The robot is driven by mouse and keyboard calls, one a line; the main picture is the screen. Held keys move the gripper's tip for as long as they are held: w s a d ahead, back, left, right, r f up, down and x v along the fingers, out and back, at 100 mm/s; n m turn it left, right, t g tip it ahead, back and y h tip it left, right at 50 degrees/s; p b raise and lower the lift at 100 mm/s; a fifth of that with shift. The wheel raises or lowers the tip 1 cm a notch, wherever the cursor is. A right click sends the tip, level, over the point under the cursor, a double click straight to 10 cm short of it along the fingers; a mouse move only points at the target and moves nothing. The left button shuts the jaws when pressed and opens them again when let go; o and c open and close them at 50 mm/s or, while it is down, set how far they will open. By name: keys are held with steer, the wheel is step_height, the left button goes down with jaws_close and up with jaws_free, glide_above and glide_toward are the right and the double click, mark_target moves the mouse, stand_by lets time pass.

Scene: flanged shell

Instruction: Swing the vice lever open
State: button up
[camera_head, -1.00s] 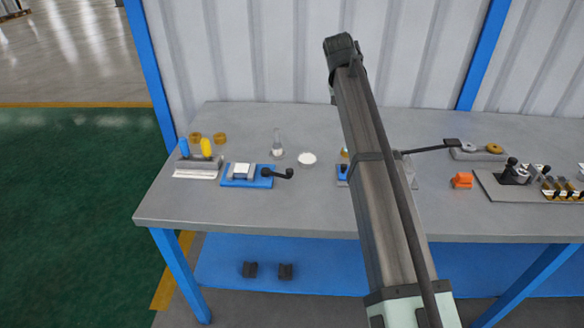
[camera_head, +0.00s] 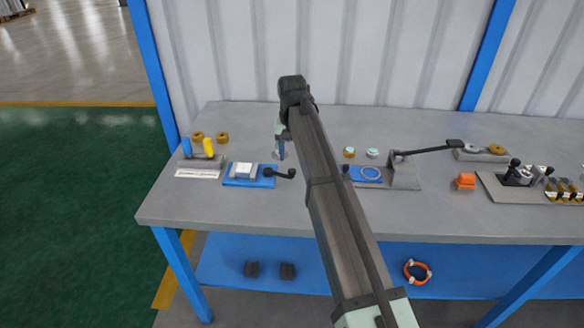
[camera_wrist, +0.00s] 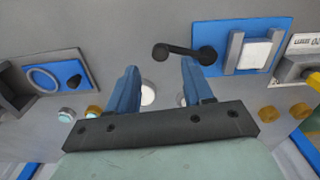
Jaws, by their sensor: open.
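The vice (camera_head: 235,182) has a blue base and grey jaws around a white block (camera_head: 243,170), on the bench left of my arm. Its black lever (camera_head: 280,173) points right, ending in a round knob. In the wrist view, the vice (camera_wrist: 285,40) is at upper right and its lever (camera_wrist: 183,50) reaches left, the knob appearing just beyond the gap between my fingertips. My gripper (camera_wrist: 159,68) is open and empty. In the head view my gripper (camera_head: 281,150) hangs above the bench, near the lever's knob end. I see no contact with the lever.
Right of my arm stands a grey press-like fixture (camera_head: 404,174) with a long black handle, beside a blue plate with a ring (camera_head: 369,174). A blue-and-yellow-handled rack (camera_head: 200,162) is left of the vice. White round pieces (camera_wrist: 148,95) lie beneath my fingers. Bench in front is clear.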

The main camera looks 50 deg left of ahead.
mark_target(292, 171)
steer(key=shift+f, duration=3)
jaws_close()
